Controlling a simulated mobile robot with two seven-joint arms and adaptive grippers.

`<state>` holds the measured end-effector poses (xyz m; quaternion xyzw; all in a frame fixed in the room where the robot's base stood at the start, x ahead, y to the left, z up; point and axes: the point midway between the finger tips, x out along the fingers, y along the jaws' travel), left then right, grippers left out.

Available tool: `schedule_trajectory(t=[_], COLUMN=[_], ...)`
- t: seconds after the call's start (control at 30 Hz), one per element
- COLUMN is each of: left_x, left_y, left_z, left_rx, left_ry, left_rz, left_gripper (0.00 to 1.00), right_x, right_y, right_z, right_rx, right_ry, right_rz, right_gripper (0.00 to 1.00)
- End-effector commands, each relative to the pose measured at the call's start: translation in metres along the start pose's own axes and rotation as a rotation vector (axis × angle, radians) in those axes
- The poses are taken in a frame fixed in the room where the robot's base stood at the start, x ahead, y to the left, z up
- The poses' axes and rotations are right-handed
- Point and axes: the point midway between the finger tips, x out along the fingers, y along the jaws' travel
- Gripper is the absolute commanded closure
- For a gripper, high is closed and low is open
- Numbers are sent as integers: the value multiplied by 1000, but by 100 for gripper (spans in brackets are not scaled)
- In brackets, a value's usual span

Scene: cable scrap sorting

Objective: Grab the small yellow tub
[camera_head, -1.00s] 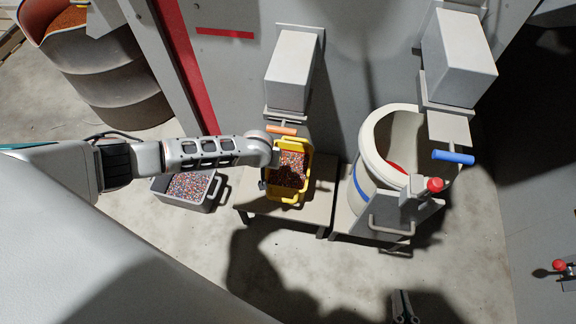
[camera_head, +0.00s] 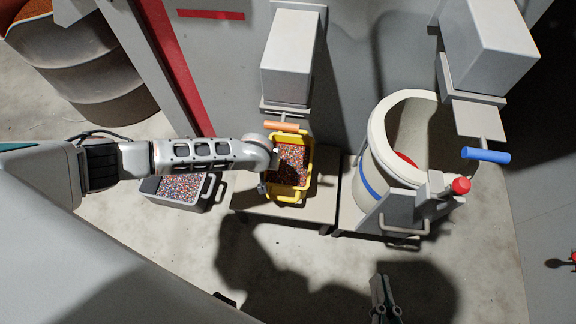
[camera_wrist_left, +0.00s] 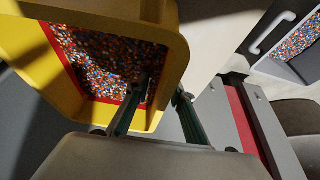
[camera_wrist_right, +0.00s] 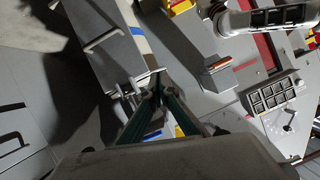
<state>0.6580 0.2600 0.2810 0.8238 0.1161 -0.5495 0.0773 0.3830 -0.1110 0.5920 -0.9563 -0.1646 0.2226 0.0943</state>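The small yellow tub (camera_head: 273,171) stands on a low grey stand below an orange-handled chute and is filled with multicoloured granules. In the left wrist view the yellow tub (camera_wrist_left: 178,55) is close and tilted in the picture. In the head view my left arm covers part of the tub's left side. My right gripper (camera_head: 378,282) is low in the view, away from the tub, empty, its fingertips together.
A grey crate of granules (camera_head: 204,188) stands on the floor left of the stand (camera_head: 318,205). A cream drum (camera_head: 372,160) with a blue band stands to the right, under a blue-handled chute (camera_head: 486,155). A large barrel (camera_head: 100,80) is at the back left. Floor in front is clear.

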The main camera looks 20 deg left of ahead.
Motion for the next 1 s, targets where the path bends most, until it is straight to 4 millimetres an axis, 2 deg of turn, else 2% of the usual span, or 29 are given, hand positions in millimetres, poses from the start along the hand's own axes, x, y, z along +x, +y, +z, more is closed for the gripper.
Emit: schedule_trajectory(t=[0.03,0.1,0.67,0.83,1.0], left_x=[0,0,-5,-15,-44], left_y=[0,0,2,3,5], left_z=[0,0,-4,-6,-25], left_rx=[0,0,-3,-4,-7], left_ry=[0,0,5,8,20], left_rz=[0,0,5,6,11], left_gripper=[83,100,100,100,100], right_x=[0,-1,-1,-2,-6], right_y=[1,1,4,12,28], right_z=[0,1,-3,-15,-33], right_rx=[-3,-7,-29,-105,-229], right_ry=[-1,-3,1,7,8], right_rz=[0,1,5,20,47], right_gripper=[100,100,100,100,100])
